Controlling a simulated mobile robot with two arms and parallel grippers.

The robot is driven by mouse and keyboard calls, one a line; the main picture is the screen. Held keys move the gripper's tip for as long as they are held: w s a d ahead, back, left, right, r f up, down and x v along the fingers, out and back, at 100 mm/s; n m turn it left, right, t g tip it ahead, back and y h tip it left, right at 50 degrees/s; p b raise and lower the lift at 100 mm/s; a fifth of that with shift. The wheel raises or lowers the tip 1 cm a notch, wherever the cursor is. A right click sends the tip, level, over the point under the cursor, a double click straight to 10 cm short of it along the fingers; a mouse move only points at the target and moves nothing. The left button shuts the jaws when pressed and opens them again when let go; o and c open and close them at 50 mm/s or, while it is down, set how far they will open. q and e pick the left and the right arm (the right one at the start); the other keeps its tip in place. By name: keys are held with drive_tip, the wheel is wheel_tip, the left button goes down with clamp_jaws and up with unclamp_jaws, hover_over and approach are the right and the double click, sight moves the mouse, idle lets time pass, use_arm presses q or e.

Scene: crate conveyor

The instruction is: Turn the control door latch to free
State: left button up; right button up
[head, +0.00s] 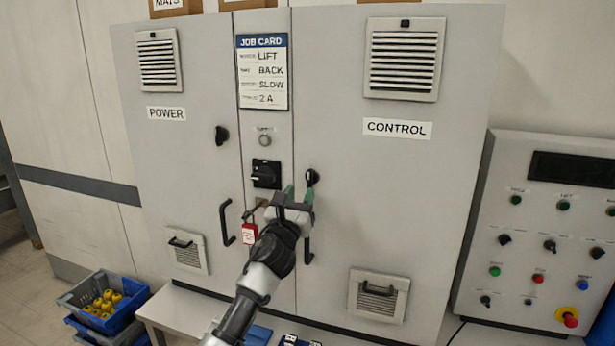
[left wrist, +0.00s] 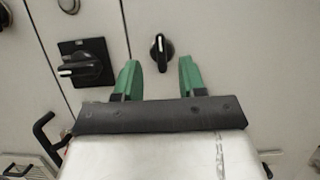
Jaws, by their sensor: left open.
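The control door (head: 390,215) is shut and carries the label CONTROL. Its latch (head: 312,177) is a small black knob with a white mark, near the door's left edge. In the left wrist view the latch (left wrist: 162,52) stands with its mark near upright, between and beyond the fingertips. My left gripper (head: 299,194) is in front of the door at the latch, open, with green fingers. In the left wrist view its fingers (left wrist: 158,78) are apart with nothing between them touching. My right gripper is not in view.
Left of the latch is a black rotary switch (head: 266,174). A red padlock tag (head: 249,233) hangs below it. Door handles (head: 226,223) stick out lower down. A control panel (head: 540,235) stands at the right, and a blue crate (head: 125,318) at lower left.

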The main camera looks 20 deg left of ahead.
sight(308, 178)
use_arm(q)
drive_tip(key=x, duration=0.4)
drive_tip(key=shift+w+f, duration=0.2)
drive_tip(key=shift+w, duration=0.15)
drive_tip(key=shift+w+r, duration=0.15)
drive_tip(key=shift+w, duration=0.15)
drive_tip(key=shift+w+r, duration=0.2)
drive_tip(key=shift+w, duration=0.25)
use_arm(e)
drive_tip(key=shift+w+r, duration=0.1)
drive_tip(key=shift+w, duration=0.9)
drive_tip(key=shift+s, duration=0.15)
use_arm(q)
clamp_jaws()
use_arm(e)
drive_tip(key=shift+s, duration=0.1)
